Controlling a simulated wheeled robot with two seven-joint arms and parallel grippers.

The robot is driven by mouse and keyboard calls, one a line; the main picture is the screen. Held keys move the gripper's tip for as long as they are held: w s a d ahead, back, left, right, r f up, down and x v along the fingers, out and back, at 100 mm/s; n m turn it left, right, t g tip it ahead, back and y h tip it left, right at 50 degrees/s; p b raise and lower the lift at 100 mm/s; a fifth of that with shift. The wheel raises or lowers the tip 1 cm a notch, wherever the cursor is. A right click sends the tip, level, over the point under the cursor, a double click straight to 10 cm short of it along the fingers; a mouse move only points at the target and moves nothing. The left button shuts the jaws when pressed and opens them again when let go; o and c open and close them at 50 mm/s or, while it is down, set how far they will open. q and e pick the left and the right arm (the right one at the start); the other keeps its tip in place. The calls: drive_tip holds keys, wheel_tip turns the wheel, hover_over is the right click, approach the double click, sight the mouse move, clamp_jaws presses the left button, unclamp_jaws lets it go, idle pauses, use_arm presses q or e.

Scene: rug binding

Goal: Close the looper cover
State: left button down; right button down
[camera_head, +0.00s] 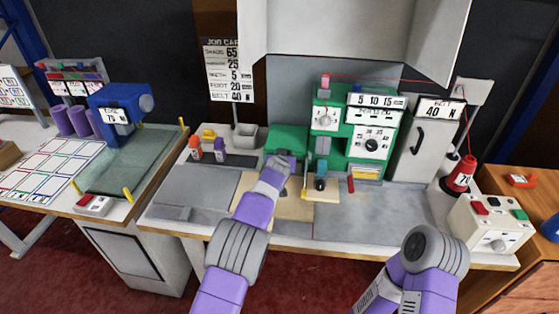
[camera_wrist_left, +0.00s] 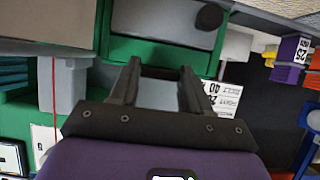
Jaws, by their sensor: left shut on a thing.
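The green binding machine (camera_head: 330,140) stands at the back of the middle table. My left gripper (camera_head: 284,158) is at the front left of its green body, and the hand hides what lies right behind it. In the left wrist view the two dark fingers of my left gripper (camera_wrist_left: 158,75) stand a little apart against the machine's green edge (camera_wrist_left: 160,52). A pale grey piece (camera_wrist_left: 157,95) shows between them, which I take to be the looper cover. How far the cover is swung cannot be told. My right arm comes in at the lower right, and its gripper is out of view.
Orange and blue-white spools (camera_head: 207,148) and a grey bin (camera_head: 245,134) stand left of my left gripper. A red cone (camera_head: 462,174) and a button box (camera_head: 490,226) are at the right. The grey table top (camera_head: 385,212) at front right is mostly clear.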

use_arm(q)
drive_tip(key=shift+s+f, duration=0.2)
drive_tip(key=shift+f, duration=0.75)
drive_tip(key=c, duration=0.8)
unclamp_jaws()
drive_tip(key=shift+f, duration=0.1)
drive_tip(key=shift+o, duration=1.4)
drive_tip(key=shift+w, duration=0.25)
drive_tip(key=shift+s+r, duration=0.1)
drive_tip(key=shift+r, duration=0.25)
drive_tip(key=shift+s+r, duration=0.3)
drive_tip(key=shift+s, duration=0.1)
drive_tip(key=shift+p+v, duration=0.45)
drive_tip(key=shift+v, duration=2.85)
